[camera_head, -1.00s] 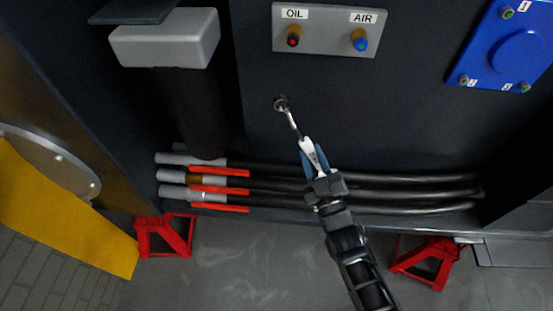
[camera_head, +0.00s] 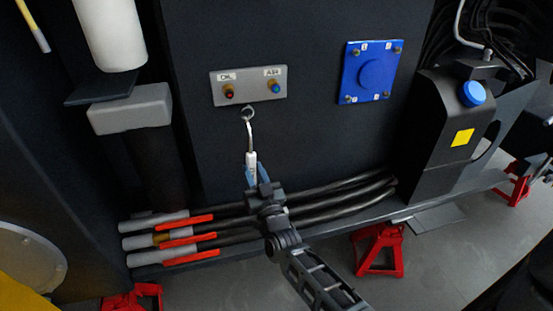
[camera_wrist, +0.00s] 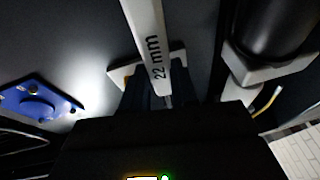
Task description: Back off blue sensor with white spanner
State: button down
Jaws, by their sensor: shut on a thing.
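The blue sensor (camera_head: 275,87) sits under the AIR label on the grey sensor plate (camera_head: 250,97). The red sensor (camera_head: 229,92) sits left of it under the OIL label. My gripper (camera_head: 251,178) is shut on the white spanner (camera_head: 250,157), below the plate. The spanner's ring end points up, just under the plate between the two sensors, and looks apart from the blue sensor. In the wrist view the spanner (camera_wrist: 150,35) is marked 22 mm and runs up out of the picture. Both sensors are hidden there.
A blue square cover (camera_head: 371,72) is right of the plate. Hoses with red-handled valves (camera_head: 187,222) run below. A grey block (camera_head: 130,109) is on the left. A black tank with a blue cap (camera_head: 472,93) stands right. Red stands (camera_head: 379,250) are on the floor.

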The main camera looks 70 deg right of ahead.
jog(key=s+d+r+m+g+h, duration=0.1)
jog(key=s+d+m+g+h, duration=0.1)
jog(key=d, duration=0.4)
jog(key=shift+s+r+m+g, duration=0.35)
jog(key=shift+s+m, duration=0.35)
jog(key=shift+s, duration=0.55)
